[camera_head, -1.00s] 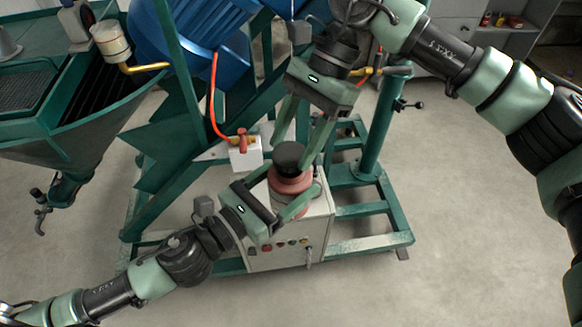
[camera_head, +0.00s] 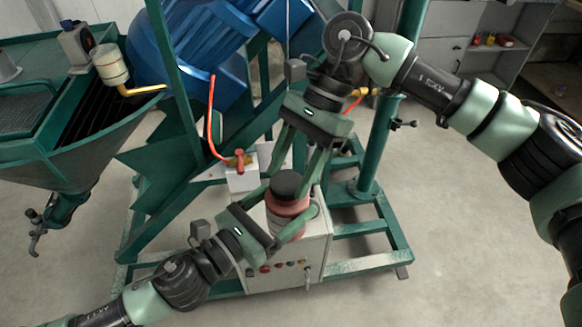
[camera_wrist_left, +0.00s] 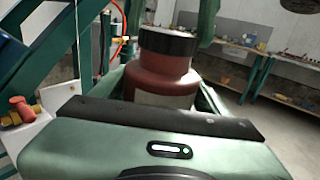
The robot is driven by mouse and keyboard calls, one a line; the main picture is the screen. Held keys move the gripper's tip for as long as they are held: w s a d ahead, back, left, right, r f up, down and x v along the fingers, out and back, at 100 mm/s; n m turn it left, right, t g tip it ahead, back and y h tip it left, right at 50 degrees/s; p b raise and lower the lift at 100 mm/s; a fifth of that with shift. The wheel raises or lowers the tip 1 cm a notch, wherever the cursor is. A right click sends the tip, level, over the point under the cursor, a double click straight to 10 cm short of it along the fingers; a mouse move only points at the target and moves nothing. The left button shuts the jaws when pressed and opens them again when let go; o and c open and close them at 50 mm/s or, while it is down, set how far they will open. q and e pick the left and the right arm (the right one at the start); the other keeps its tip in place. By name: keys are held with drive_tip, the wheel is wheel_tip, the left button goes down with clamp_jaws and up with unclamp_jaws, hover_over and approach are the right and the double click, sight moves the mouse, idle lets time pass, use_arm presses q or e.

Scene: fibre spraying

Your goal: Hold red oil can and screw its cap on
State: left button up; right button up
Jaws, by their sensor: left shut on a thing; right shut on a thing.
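The red oil can (camera_head: 287,217) stands roughly upright between the fingers of my left gripper (camera_head: 284,208), which is shut on its body. The black cap (camera_head: 287,184) sits on top of the can's neck. My right gripper (camera_head: 297,178) reaches down from above, its fingers closed on the cap's sides. In the left wrist view, the can (camera_wrist_left: 160,82) is ahead of the left palm, with a pale label low on its front. The cap (camera_wrist_left: 168,40) appears level on it there, and the right gripper's fingers flank it. The thread under the cap is hidden.
A white control box (camera_head: 318,245) with buttons is below and behind the can on a green frame (camera_head: 375,265). A small white box with a red valve (camera_head: 240,160) is close to the left. A blue drum (camera_head: 190,50) stands behind. Floor is clear at right.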

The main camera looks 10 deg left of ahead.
drive_tip(key=shift+f, duration=0.55)
idle(0.4)
